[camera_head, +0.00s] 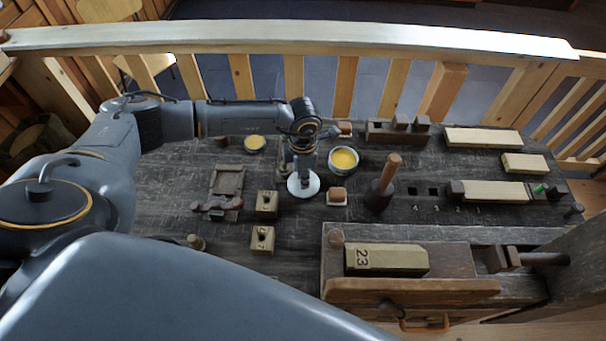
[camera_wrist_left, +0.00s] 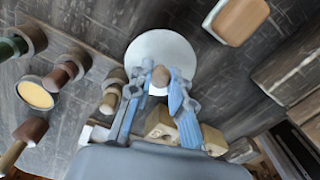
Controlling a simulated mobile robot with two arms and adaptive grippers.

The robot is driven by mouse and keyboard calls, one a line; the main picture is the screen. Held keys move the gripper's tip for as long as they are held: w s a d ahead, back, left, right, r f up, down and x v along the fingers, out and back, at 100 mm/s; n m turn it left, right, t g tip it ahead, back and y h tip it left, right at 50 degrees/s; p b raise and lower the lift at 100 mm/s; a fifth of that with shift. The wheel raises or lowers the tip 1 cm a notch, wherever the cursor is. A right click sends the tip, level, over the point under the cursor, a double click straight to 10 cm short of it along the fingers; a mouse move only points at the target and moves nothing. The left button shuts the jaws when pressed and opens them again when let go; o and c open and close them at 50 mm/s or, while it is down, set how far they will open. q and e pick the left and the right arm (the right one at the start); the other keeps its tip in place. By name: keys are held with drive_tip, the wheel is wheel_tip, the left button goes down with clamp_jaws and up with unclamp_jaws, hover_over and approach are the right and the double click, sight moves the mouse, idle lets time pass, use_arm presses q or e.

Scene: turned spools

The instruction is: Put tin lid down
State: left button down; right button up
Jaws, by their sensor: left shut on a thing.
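The tin lid (camera_head: 303,186) is a pale, round disc with a small brown knob, and it lies below my left gripper (camera_head: 304,168). In the left wrist view the lid (camera_wrist_left: 160,48) shows as a white circle, and my left gripper (camera_wrist_left: 160,82) is shut on its knob. I cannot tell whether the lid touches the bench or hangs just above it. An open round tin (camera_head: 343,160) with yellow contents stands just behind and right of the lid, apart from it. My right gripper is not in view.
A brown-topped block (camera_head: 337,196) sits close to the right of the lid, with a mallet (camera_head: 385,185) beyond it. Two holed wooden blocks (camera_head: 267,203) (camera_head: 262,239) stand to the left. A block marked 23 (camera_head: 387,260) lies in front. A railing (camera_head: 290,38) runs behind.

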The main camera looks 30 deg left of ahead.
use_arm(q)
drive_tip(key=shift+f+b, duration=0.55)
drive_tip(key=shift+f, duration=0.05)
drive_tip(key=c, duration=1.2)
unclamp_jaws()
drive_tip(key=shift+r, duration=0.1)
drive_tip(key=shift+r, duration=0.1)
drive_tip(key=shift+r+p, duration=0.3)
drive_tip(key=shift+p, duration=0.2)
wheel_tip(320, 180, up, 12)
drive_tip(key=b, duration=0.3)
drive_tip(key=shift+r+b, duration=0.15)
drive_tip(key=shift+b, duration=0.2)
